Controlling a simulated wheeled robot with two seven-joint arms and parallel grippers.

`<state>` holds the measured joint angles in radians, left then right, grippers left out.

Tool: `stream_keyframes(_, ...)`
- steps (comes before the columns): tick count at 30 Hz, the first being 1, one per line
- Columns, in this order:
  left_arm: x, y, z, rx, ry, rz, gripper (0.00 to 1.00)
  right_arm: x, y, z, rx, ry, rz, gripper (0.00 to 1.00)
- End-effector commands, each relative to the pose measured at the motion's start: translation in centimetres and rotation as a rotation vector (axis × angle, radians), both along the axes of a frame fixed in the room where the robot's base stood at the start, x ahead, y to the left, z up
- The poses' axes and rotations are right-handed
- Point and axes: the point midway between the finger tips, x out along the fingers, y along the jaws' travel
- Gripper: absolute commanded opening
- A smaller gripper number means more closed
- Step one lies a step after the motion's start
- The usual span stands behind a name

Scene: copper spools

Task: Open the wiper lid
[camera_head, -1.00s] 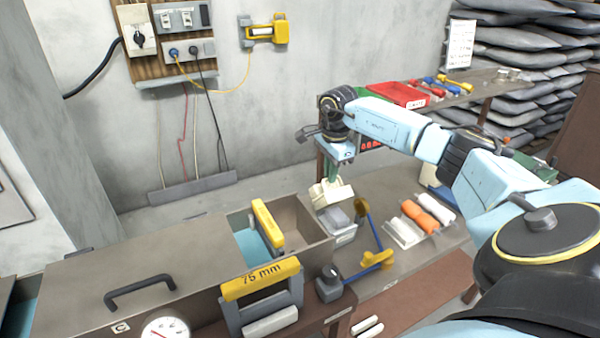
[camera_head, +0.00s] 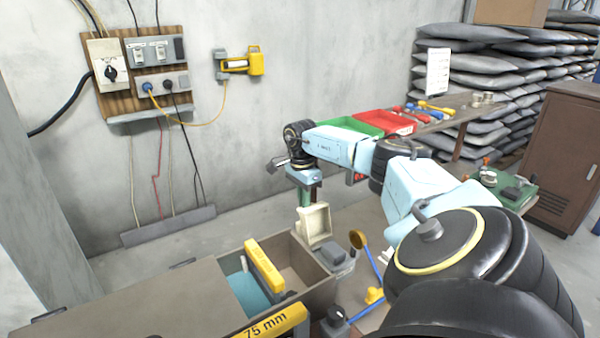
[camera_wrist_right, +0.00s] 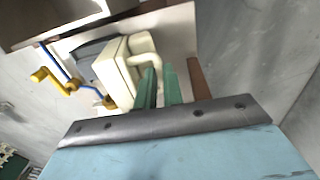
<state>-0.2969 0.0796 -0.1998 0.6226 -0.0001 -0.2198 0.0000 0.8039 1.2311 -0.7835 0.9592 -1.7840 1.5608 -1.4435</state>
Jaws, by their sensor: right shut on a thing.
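The wiper box (camera_head: 345,268) is a small grey tub next to the big bin's right end. Its cream lid (camera_head: 316,224) stands raised, roughly upright, at the back of the tub. Something grey shows inside the opening. My right gripper (camera_head: 304,198) is at the lid's upper left edge, with green fingers pointing down. In the right wrist view, the green fingers (camera_wrist_right: 160,85) are shut at the looped handle (camera_wrist_right: 147,55) of the cream lid (camera_wrist_right: 115,72). The exact contact is partly hidden. My left gripper is not in view.
Red (camera_head: 384,122) and green trays sit on the bench behind my right arm.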

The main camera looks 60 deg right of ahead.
Motion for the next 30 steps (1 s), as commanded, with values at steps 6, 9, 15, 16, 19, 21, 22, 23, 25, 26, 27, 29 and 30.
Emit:
stream_keyframes(6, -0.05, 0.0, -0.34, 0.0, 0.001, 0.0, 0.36, 0.36, -0.56, -0.07, -0.006, -0.023, 0.0, 0.0)
stream_keyframes(9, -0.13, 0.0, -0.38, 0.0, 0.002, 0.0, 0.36, 0.47, -0.62, -0.11, -0.007, -0.024, 0.001, 0.0)
stream_keyframes(15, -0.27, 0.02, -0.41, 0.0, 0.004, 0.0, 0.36, 0.54, -0.67, -0.08, -0.009, -0.027, 0.002, 0.0)
stream_keyframes(16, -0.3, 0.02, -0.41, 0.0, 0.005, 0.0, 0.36, 0.54, -0.67, -0.07, -0.009, -0.027, 0.002, 0.0)
stream_keyframes(19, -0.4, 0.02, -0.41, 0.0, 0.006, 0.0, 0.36, 0.55, -0.67, -0.05, -0.009, -0.027, 0.002, 0.0)
stream_keyframes(21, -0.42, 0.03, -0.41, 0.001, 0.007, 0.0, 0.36, 0.54, -0.68, -0.04, -0.01, -0.028, 0.001, 0.0)
stream_keyframes(22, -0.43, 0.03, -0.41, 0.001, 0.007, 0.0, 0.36, 0.53, -0.69, -0.03, -0.01, -0.028, 0.001, 0.0)
stream_keyframes(23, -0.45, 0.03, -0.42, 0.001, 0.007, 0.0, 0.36, 0.47, -0.7, -0.03, -0.01, -0.026, 0.0, 0.13)
stream_keyframes(25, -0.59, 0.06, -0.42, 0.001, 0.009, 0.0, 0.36, 0.43, -0.68, -0.05, -0.009, -0.026, 0.0, 0.22)
stream_keyframes(26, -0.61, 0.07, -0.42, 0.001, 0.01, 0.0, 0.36, 0.42, -0.67, -0.08, -0.009, -0.026, 0.0, 0.26)
stream_keyframes(27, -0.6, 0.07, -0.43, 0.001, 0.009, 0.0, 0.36, 0.4, -0.65, -0.11, -0.009, -0.025, 0.0, 0.31)
stream_keyframes(29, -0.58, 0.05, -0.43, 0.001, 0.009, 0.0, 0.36, 0.38, -0.63, -0.18, -0.008, -0.023, 0.0, 0.31)
stream_keyframes(30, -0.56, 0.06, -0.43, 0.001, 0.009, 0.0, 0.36, 0.36, -0.61, -0.22, -0.007, -0.022, 0.0, 0.31)
